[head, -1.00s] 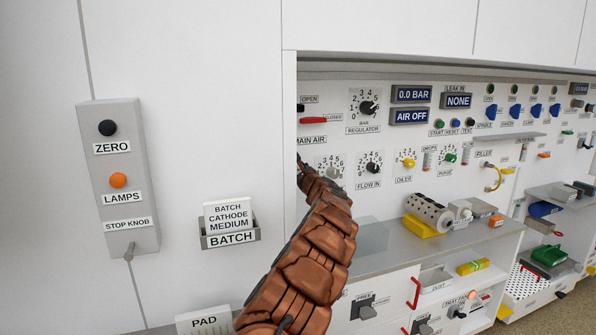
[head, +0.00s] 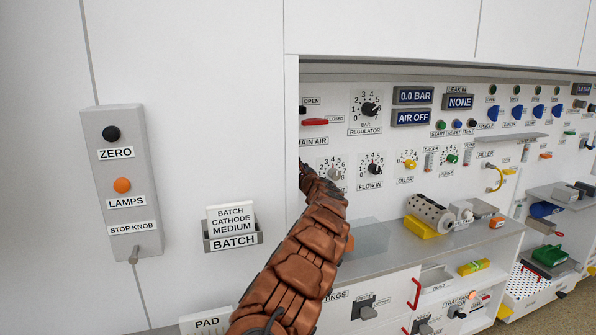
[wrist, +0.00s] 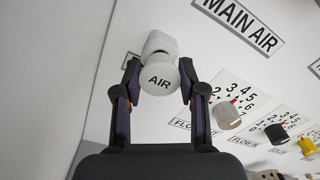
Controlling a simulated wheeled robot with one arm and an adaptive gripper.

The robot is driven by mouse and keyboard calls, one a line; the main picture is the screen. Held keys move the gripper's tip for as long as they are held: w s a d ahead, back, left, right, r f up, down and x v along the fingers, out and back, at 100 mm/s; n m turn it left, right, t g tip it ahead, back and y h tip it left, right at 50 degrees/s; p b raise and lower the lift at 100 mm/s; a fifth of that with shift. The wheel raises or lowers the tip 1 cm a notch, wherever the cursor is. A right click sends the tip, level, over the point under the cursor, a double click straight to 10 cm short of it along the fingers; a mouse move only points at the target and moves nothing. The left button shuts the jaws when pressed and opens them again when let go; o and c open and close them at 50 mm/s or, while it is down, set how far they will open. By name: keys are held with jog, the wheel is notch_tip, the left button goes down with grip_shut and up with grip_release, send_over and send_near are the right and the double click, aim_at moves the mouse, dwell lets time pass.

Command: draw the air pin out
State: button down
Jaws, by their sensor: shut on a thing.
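The air pin (wrist: 159,82) is a white round-headed knob marked AIR on a white body, seen in the wrist view. My gripper (wrist: 159,68) has its two dark fingers closed on either side of the pin's head. The pin's far end meets or lies close to the white wall; I cannot tell how deep it sits. In the head view the pin and my fingertips are hidden behind the cabinet's left edge and my copper-coloured arm.
The MAIN AIR label (wrist: 238,25) is right of the pin. Several dials, including a white knob (wrist: 227,115), lie lower right. In the head view, the red main air lever (head: 315,122) is above my arm. The stop knob box (head: 130,180) and batch holder (head: 233,243) are left.

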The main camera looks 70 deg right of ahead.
jog(key=shift+w+d+p, duration=0.25)
jog(key=shift+d+p, duration=0.05)
jog(key=shift+p, duration=0.1)
jog(key=c, duration=0.6)
grip_release()
jog(key=shift+s, duration=0.1)
jog(key=shift+v, duration=5.95)
